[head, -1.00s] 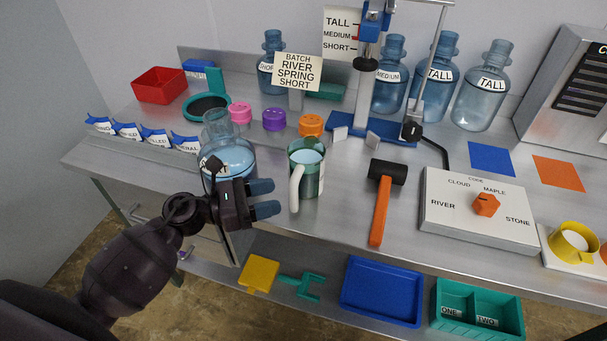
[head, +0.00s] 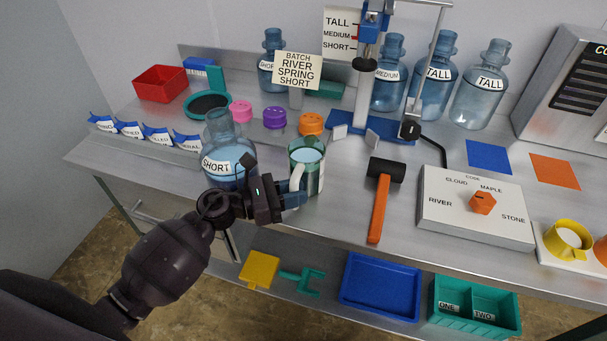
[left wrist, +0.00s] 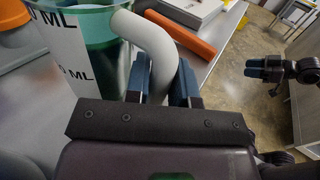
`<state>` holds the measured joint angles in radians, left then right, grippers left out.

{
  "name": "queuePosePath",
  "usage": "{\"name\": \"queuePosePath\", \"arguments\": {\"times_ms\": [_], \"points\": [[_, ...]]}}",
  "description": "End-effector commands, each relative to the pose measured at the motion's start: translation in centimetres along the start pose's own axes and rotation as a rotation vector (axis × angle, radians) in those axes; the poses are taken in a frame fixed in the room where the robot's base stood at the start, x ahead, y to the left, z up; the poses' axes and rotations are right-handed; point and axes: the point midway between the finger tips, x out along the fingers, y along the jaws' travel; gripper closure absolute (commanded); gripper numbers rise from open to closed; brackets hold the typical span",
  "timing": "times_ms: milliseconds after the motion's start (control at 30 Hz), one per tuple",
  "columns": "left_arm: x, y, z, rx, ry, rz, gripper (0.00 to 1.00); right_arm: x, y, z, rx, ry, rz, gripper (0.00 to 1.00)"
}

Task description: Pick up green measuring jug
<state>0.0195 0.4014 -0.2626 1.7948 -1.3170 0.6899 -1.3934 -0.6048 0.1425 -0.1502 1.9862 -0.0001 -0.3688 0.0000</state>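The green measuring jug (head: 312,172) stands upright on the bench, with pale liquid inside and a white handle (head: 296,177) toward my left arm. In the left wrist view, the jug's green wall with ML markings (left wrist: 95,45) is at upper left. My left gripper (head: 294,196) is at the handle; in the wrist view its blue fingers (left wrist: 163,80) lie on either side of the handle, close against it, and look shut on it. The handle's lower end is hidden behind the gripper. My right gripper (left wrist: 258,68) shows small at the right of the wrist view; its opening is unclear.
A blue bottle labelled SHORT (head: 222,160) stands just left of the jug, close to my left gripper. An orange-handled mallet (head: 380,205) lies to the right, and an orange lid (head: 312,124) is behind. A code box (head: 450,220) stands further right.

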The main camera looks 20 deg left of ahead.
Motion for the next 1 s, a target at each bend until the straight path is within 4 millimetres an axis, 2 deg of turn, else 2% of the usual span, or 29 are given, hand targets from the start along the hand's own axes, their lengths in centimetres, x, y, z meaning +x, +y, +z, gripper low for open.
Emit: {"name": "queuePosePath", "arguments": {"times_ms": [33, 133, 633, 767, 1000], "points": [[0.0, 0.0, 0.0, 0.000, 0.000, 0.000, 0.85, -0.1, 0.0, 0.2, 0.001, -0.003, 0.001, 0.57], [0.0, 0.0, 0.0, 0.000, 0.000, 0.000, 1.00, -0.2, 0.0, 0.3, 0.001, -0.006, 0.001, 0.57], [0.0, 0.0, 0.7, 0.004, -0.002, -0.001, 1.00, 0.1, 0.0, -0.9, -0.001, 0.016, -0.001, 0.57], [0.0, 0.0, 2.3, 0.006, -0.003, -0.002, 1.00, 0.1, 0.0, -1.5, -0.002, 0.023, -0.002, 0.57], [0.0, 0.0, 7.7, 0.011, -0.002, -0.003, 1.00, -0.5, 0.1, -2.5, -0.001, 0.027, -0.001, 0.57]]}}
